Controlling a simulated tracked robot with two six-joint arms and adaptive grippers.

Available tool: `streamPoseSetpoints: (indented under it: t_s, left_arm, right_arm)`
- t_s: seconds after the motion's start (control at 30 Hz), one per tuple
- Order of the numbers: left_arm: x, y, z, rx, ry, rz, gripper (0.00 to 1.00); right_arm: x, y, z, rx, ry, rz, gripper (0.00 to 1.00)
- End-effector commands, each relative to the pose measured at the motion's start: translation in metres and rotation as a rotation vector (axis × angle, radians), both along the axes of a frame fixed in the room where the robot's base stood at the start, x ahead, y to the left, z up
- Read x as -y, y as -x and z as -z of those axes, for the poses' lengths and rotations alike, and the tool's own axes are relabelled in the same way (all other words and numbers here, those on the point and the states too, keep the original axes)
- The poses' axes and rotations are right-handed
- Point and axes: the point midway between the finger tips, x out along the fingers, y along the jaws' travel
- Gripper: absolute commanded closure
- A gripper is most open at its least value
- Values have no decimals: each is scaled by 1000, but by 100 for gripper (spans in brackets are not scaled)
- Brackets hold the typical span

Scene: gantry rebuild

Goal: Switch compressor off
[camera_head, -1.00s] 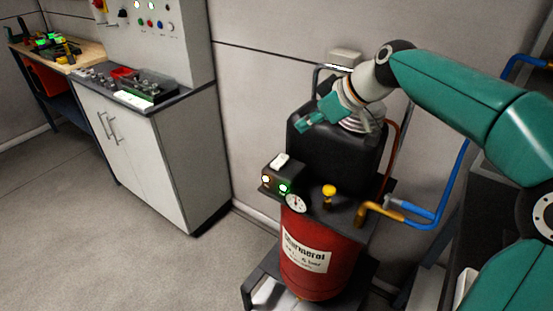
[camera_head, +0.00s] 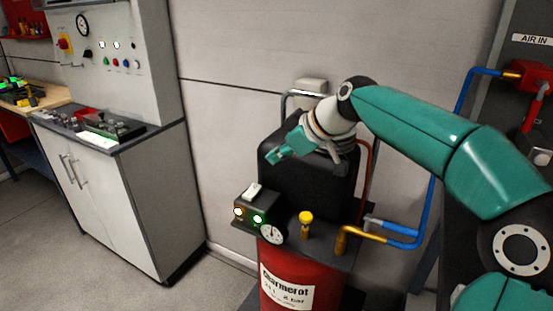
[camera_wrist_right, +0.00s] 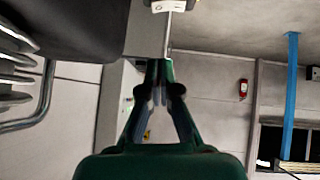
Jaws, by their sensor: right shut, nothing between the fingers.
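The compressor stands in the head view, with a red tank (camera_head: 298,268) below and a black housing (camera_head: 311,173) on top. A small dark switch box (camera_head: 250,213) at its front left carries a white rocker switch (camera_head: 254,191). An orange-white and a green lamp on the box are lit. A round gauge (camera_head: 271,234) sits beside it. My right gripper (camera_head: 275,155) is shut and empty, at the upper left of the black housing, above and behind the switch box and apart from it. Its fingers (camera_wrist_right: 157,95) also show in the right wrist view. My left gripper is not in view.
A yellow-topped valve (camera_head: 306,222) and a brass fitting (camera_head: 343,236) with blue hose (camera_head: 405,235) are on the compressor's right. A white cabinet (camera_head: 108,205) with a control panel stands left. Open floor lies between. A red air-inlet unit (camera_head: 527,75) is at far right.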

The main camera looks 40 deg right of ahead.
Motion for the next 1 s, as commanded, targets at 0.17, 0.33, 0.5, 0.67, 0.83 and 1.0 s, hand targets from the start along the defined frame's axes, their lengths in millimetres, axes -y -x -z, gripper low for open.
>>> streamPoseSetpoints:
  t_s: [0.17,0.33,0.5,0.67,0.83,1.0]
  left_arm:
    - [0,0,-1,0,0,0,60]
    - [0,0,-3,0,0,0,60]
    - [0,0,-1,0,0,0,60]
    - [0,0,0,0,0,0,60]
    - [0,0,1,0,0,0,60]
    - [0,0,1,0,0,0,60]
  right_arm:
    - [-7,-23,25,-5,-2,-3,100]
    - [-13,-48,50,-5,-1,-2,100]
    - [-12,-56,76,-5,-2,1,100]
    - [-10,-57,91,-2,-1,2,100]
    - [-9,-58,97,0,0,0,100]
    - [-9,-58,97,-1,0,0,100]
